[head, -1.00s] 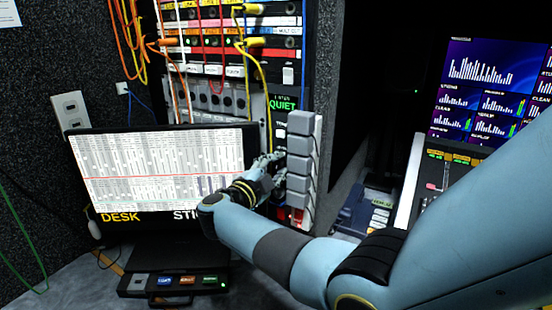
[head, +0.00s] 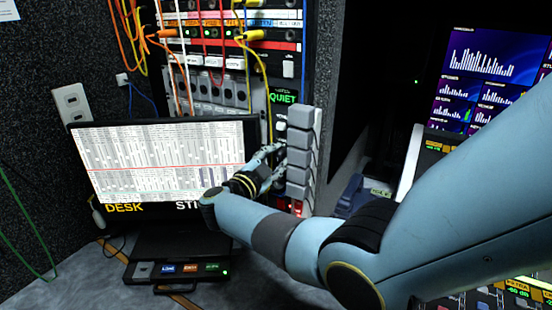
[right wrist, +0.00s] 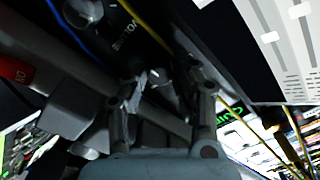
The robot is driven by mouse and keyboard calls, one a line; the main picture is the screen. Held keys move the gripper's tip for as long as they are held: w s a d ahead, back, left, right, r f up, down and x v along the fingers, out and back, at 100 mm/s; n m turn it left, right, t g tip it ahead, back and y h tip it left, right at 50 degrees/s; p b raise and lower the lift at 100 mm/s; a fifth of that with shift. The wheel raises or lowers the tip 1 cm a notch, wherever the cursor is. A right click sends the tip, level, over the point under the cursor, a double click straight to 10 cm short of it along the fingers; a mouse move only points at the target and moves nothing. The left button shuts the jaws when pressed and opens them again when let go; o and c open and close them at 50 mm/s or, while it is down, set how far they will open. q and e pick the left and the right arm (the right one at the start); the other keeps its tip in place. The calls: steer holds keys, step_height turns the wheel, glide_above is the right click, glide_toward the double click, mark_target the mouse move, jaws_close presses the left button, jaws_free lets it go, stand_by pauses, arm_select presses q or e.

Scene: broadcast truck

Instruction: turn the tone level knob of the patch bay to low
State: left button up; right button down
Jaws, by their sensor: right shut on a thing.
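The patch bay (head: 215,72) fills the rack at the upper middle of the head view, with coloured cables plugged in. My right gripper (head: 280,160) reaches its narrow panel below the green QUIET sign (head: 283,97). Another round knob (right wrist: 82,12) shows at the top of that view. In the head view the gripper and arm hide most of the gripped knob. My left gripper is not in view.
A column of grey blocks (head: 299,150) stands close right of my gripper. A monitor (head: 160,160) stands left of my forearm, above a black case (head: 178,272). A yellow cable (head: 266,80) hangs just above the gripper. A lit console and screen (head: 490,75) are at the right.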

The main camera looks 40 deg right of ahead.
steer(key=shift+f, duration=0.15)
steer(key=c, duration=1.1)
jaws_free()
steer(key=shift+o, duration=0.2)
steer(key=v, duration=0.7)
steer(key=shift+a, duration=0.3)
steer(key=shift+s, duration=0.1)
